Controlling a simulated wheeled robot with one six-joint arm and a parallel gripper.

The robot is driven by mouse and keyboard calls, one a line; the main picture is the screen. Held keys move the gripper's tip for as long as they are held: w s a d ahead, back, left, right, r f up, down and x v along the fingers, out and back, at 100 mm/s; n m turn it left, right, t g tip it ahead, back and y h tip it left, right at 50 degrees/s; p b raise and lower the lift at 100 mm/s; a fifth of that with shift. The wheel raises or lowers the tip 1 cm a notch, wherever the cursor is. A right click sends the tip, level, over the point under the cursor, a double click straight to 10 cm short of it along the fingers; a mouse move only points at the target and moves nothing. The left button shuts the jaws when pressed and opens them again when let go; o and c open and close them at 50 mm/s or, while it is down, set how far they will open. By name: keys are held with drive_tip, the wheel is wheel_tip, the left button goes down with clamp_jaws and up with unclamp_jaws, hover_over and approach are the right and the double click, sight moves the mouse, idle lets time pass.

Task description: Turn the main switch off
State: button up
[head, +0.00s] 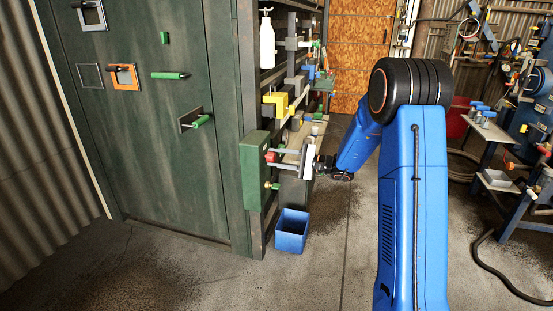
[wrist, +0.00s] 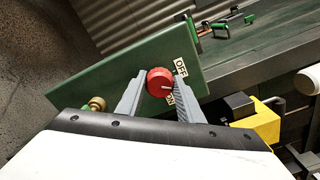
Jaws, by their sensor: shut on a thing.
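The main switch is a red round knob (head: 271,157) on the front of a green box (head: 255,180). In the wrist view the red knob (wrist: 160,80) sits between the two grey fingers of my gripper (wrist: 160,88), which are shut on it. A small white mark on the knob points to the right. The OFF label (wrist: 180,66) is above right of the knob. The ON label (wrist: 170,98) is below it, partly hidden by a finger. In the head view my gripper (head: 277,158) reaches the box from the right.
A brass knob (wrist: 97,104) is lower on the green box. A blue bin (head: 292,232) stands on the floor below. A yellow block (head: 275,104) and a shelf rack are behind the box. A large green door (head: 150,130) with handles is left.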

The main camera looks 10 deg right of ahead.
drive_tip(key=n, duration=0.6)
drive_tip(key=shift+f, duration=0.15)
drive_tip(key=shift+n, duration=0.4)
drive_tip(key=o, duration=1.1)
drive_tip(key=shift+c, duration=0.2)
drive_tip(key=shift+s+d, duration=0.1)
drive_tip(key=v, duration=1.7)
drive_tip(key=shift+d, duration=0.1)
drive_tip(key=shift+s, duration=0.1)
